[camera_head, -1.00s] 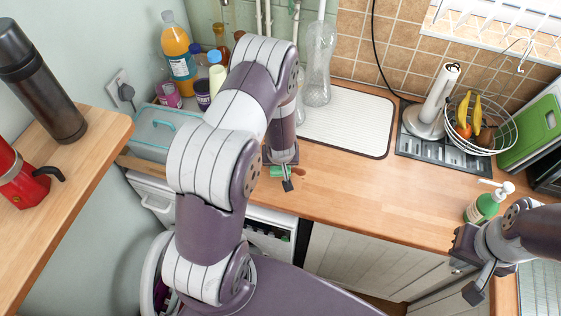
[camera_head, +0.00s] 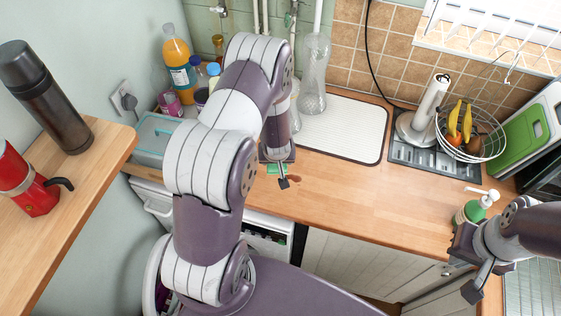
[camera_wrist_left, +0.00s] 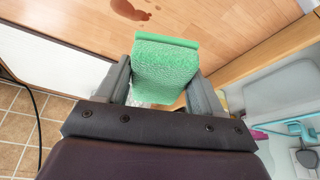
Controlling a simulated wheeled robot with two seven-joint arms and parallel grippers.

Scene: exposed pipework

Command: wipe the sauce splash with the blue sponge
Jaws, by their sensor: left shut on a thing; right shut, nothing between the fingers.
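My left gripper (camera_head: 281,174) is shut on a green sponge (camera_wrist_left: 166,68); no blue sponge shows. In the head view a sliver of the sponge (camera_head: 276,168) shows beside the fingers, the rest hidden by my arm. The dark red-brown sauce splash (camera_head: 295,178) lies on the wooden counter just right of the sponge. In the left wrist view the splash (camera_wrist_left: 130,9) is at the top edge, apart from the sponge, with a small drop beside it. Whether the sponge touches the counter I cannot tell. My right gripper (camera_head: 470,268) is shut and empty, near the counter's front right.
A white drying mat (camera_head: 345,130) lies behind the splash, with a glass bottle (camera_head: 313,75) by it. A green soap dispenser (camera_head: 472,210) stands close to my right gripper. A fruit basket (camera_head: 485,145) is at the back right. The counter (camera_head: 365,195) between is clear.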

